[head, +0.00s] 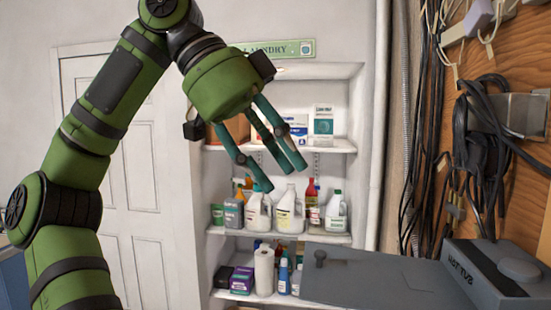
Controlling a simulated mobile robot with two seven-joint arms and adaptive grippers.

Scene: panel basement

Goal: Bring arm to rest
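My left arm comes in from the left and rises high across the head view. My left gripper (278,181) hangs at its end with the fingers pointing down and to the right. The green fingers are spread apart with nothing between them. In the picture it overlaps the laundry shelves (335,147); I see no contact with anything on them. My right gripper is not in this view.
The shelves hold white jugs (290,213), several other bottles, boxes and a paper roll (264,270). A white door (135,215) is behind my arm. A grey hot tub box (480,275) is at lower right. Black cables (488,130) hang from a wooden panel (520,165).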

